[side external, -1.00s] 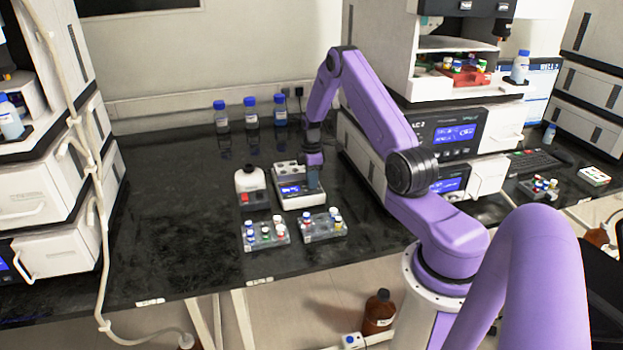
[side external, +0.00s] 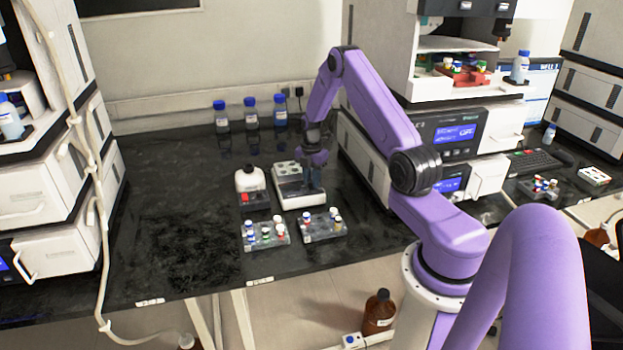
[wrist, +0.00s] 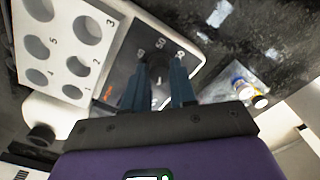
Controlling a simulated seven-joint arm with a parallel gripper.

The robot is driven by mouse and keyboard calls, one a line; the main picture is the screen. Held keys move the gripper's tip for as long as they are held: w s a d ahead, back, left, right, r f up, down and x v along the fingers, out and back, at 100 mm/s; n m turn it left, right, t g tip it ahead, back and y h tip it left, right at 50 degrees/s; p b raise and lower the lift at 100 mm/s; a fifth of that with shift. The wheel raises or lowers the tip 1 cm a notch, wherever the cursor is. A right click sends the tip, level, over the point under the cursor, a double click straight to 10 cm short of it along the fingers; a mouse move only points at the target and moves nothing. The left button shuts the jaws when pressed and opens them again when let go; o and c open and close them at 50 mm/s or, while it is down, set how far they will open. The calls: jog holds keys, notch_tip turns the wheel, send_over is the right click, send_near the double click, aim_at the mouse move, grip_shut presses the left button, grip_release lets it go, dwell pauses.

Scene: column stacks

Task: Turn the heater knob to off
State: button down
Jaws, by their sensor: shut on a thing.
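The heater (side external: 287,196) is a white block unit on the black bench. Its top carries a white plate with numbered round wells (wrist: 70,45). Its front panel is dark, and its display, lit blue a second ago, shows no blue now. The dark heater knob (wrist: 158,68) shows in the wrist view on the panel, with small markings around it. My gripper (wrist: 158,88) points down at the panel, its two blue fingers on either side of the knob and shut on it. In the side view my gripper (side external: 314,183) stands over the heater's right part and hides the knob.
Two vial racks (side external: 265,236) (side external: 322,228) lie just in front. Several blue-capped bottles (side external: 251,115) stand at the back. The bench to the left is clear.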

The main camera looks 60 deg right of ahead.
aim_at(311, 181)
jog(key=shift+r+n, duration=0.1)
jog(key=shift+n, duration=0.2)
jog(key=c, duration=0.9)
grip_release()
notch_tip(311, 181, up, 17)
jog(key=shift+r, duration=0.2)
